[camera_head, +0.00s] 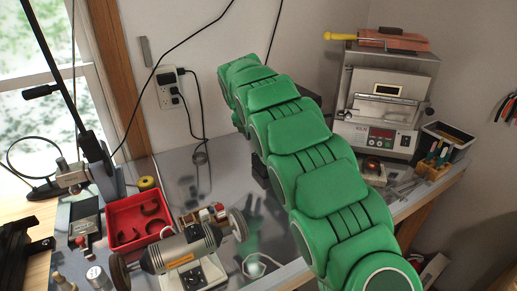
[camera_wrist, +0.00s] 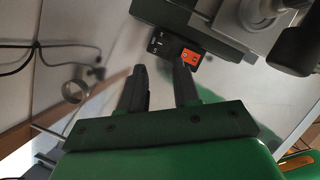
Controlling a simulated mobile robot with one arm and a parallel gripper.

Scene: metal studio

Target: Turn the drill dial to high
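In the wrist view, a small black control plate (camera_wrist: 160,45) with white markings sits on the side of a dark grey machine (camera_wrist: 240,22). An orange-red switch block (camera_wrist: 190,60) is beside it. I cannot make out the dial's setting. My gripper (camera_wrist: 160,65) is open, with its two dark fingers apart and nothing between them. The fingertips point at the control plate and the switch block. The right fingertip appears close below the block; I cannot tell whether it touches. In the head view, my green arm hides the gripper and most of this spot.
A bench polisher (camera_head: 180,250) and a red tray (camera_head: 112,222) with dark curved pieces stand on the left of the metal bench. A control unit (camera_head: 375,138) with knobs stands at the back right, beside a tool box (camera_head: 452,134). A wall outlet (camera_head: 166,76) has black cables.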

